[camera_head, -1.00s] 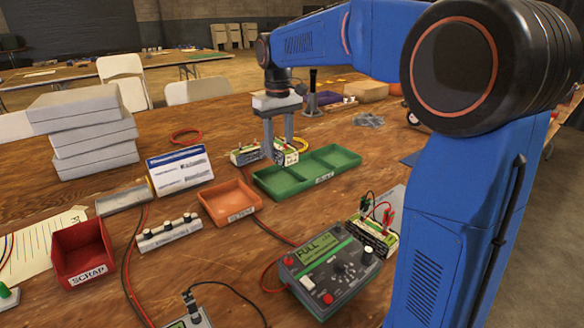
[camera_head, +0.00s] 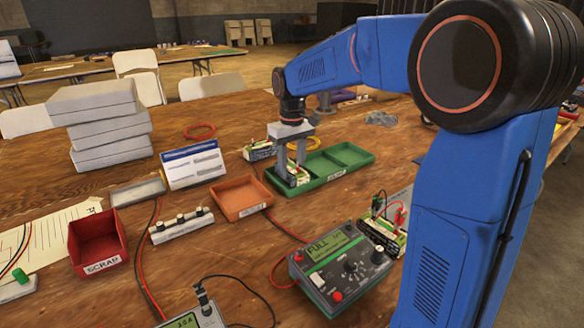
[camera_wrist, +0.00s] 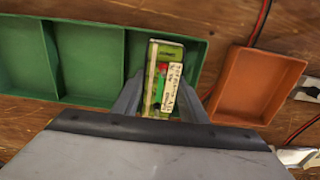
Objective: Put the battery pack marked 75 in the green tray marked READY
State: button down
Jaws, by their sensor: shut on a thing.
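My gripper (camera_head: 291,168) points down at the left end of the green tray (camera_head: 350,155) and is shut on a battery pack (camera_head: 298,178). In the wrist view the held pack (camera_wrist: 167,75) is green and cream with a red and green patch, between the two fingers (camera_wrist: 160,98). It is over or inside the tray's end compartment, the one closest to the orange tray; I cannot tell if it touches the floor. The green tray also shows in the wrist view (camera_wrist: 90,60). The pack's number and the tray's label are too small to read.
Another pack (camera_head: 258,150) lies just behind the green tray. The orange tray (camera_head: 240,198) is close at its left. A meter reading FULL (camera_head: 340,265) and a clipped pack (camera_head: 382,235) stand in front. A red SCRAP bin (camera_head: 97,243) is far left.

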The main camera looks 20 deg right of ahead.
aim_at(292, 166)
jog(key=shift+f, duration=0.1)
jog(key=c, duration=1.1)
grip_release()
jog(key=shift+r, duration=6.1)
